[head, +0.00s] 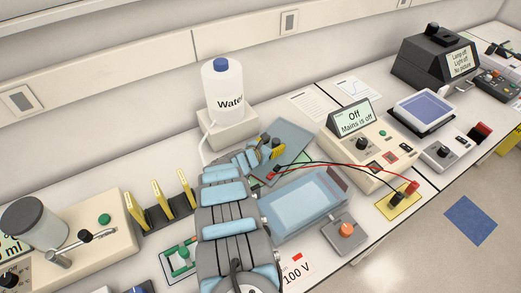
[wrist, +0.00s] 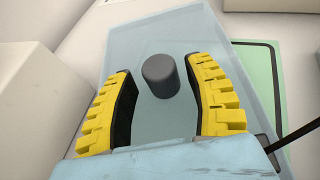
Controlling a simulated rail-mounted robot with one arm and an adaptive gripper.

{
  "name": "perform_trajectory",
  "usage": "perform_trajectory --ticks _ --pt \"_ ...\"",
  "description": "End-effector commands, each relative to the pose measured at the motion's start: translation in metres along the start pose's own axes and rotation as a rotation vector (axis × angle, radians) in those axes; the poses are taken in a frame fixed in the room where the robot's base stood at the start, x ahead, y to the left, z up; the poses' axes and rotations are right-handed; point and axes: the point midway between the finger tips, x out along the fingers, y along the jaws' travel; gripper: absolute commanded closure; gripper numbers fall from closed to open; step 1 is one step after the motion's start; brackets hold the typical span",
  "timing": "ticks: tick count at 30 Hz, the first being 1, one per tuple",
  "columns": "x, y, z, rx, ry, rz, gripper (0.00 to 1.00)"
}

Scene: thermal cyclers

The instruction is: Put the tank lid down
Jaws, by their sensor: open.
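The tank lid (head: 292,137) is a flat translucent blue-grey plate with a dark grey knob (wrist: 161,76). It lies behind the tank, over part of a green mat (wrist: 258,72); the wrist view cannot settle whether it lies fully flat. My gripper (head: 271,147) is open above the lid. In the wrist view its yellow fingers stand on either side of the knob, with visible gaps. The tank (head: 305,208) is an open clear blue box in front of the lid. My arm hides part of the bench left of it.
Red and black leads run from near the lid to plugs on a yellow pad (head: 399,202). A power supply (head: 362,143) reading "Off" stands to the right. A water bottle (head: 222,92) stands behind. A small box with an orange knob (head: 346,232) sits in front of the tank.

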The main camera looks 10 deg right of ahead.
Motion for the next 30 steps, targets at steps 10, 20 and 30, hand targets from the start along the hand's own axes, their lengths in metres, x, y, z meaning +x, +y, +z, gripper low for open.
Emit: perform_trajectory --ticks 10,20,30 --pt "-0.033 0.001 0.004 -0.002 -0.003 0.002 0.47" --pt "-0.067 0.000 0.005 -0.003 0.000 0.001 0.47" --pt "-0.099 0.000 0.004 -0.002 -0.002 0.000 0.47"
